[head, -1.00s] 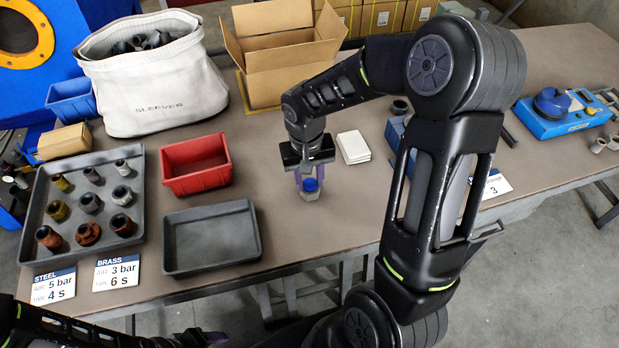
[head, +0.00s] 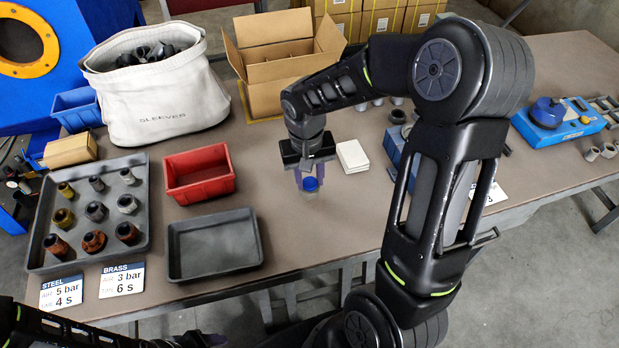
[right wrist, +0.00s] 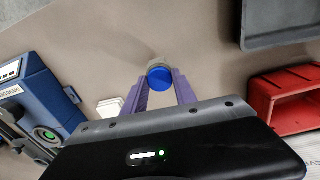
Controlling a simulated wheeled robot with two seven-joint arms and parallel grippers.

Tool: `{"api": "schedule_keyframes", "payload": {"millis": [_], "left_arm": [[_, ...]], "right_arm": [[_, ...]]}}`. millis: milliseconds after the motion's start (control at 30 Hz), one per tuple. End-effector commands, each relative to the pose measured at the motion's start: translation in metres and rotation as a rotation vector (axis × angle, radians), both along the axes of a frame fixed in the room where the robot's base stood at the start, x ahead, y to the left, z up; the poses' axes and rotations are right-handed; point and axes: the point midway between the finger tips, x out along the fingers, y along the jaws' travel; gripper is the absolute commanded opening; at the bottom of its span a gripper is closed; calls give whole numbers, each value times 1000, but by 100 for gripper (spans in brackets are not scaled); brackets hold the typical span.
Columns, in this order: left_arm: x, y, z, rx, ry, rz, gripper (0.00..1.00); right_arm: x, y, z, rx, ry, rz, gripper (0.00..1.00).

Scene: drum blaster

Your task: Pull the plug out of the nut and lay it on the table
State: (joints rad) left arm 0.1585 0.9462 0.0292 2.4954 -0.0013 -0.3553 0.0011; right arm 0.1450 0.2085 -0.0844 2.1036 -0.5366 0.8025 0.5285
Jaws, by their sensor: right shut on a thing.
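A round blue plug (head: 310,184) sits in the top of a small grey nut (head: 311,194) over the brown table (head: 300,225). My right gripper (head: 310,187) points down from above, its purple fingers on either side of them. In the right wrist view the blue plug (right wrist: 160,78) faces the camera between the fingers, and part of the nut (right wrist: 156,63) shows beyond it. The fingertips seem to be on the nut, partly hidden by the plug. Part of my left gripper (head: 195,341) shows at the bottom edge; its fingers are not clear.
A grey empty tray (head: 214,244) and a red bin (head: 199,172) lie left of my right gripper. White cards (head: 352,156) lie close to its right. A tray of fittings (head: 95,214) is at far left, a cardboard box (head: 285,65) behind. Table in front is clear.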

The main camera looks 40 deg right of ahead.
Motion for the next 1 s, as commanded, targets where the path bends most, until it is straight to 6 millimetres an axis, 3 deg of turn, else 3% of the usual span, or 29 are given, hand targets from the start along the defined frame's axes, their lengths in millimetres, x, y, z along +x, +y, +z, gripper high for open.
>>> {"api": "schedule_keyframes", "payload": {"millis": [400, 1000], "left_arm": [[0, 0, 17, 0, 0, 0, 63], [-4, 2, 15, 7, 13, 2, 63]], "right_arm": [[0, 0, 25, 0, -1, -1, 0], [0, 0, 27, 0, -1, -1, 0]]}}
